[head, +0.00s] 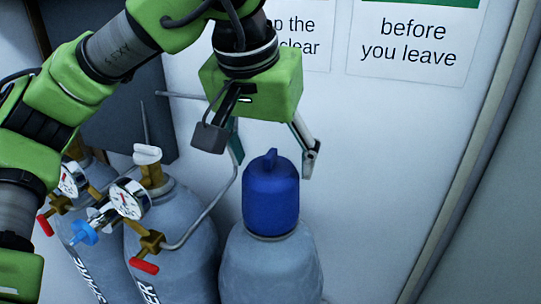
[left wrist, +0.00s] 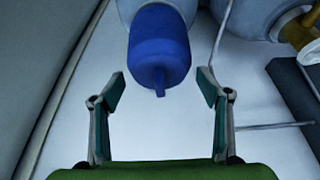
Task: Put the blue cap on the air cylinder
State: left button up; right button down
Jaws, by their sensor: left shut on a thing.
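The blue cap (head: 270,200) sits upright on top of the right-hand grey cylinder (head: 270,268), covering its top. The cap has a small knob on top. My left gripper (head: 273,160) is above it, pointing down, with its two fingers spread to either side of the cap's upper end. In the left wrist view the cap (left wrist: 160,50) lies ahead between the fingertips (left wrist: 161,85), with white gaps showing on both sides. The fingers look apart and not touching it. The cylinder (left wrist: 150,8) shows only partly behind the cap. My right gripper is not in view.
Two grey cylinders (head: 172,220) with gauges (head: 129,200), red handles and a bent grey pipe (head: 212,210) stand close on the left. A white wall with signs (head: 415,45) is behind. The space right of the capped cylinder is clear.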

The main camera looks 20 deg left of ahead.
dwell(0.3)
pick_arm(q)
jog(key=o, duration=2)
jog(key=shift+r, duration=0.1)
jog(key=shift+r+p, duration=2.25)
jog(key=shift+r, duration=2.65)
grip_shut()
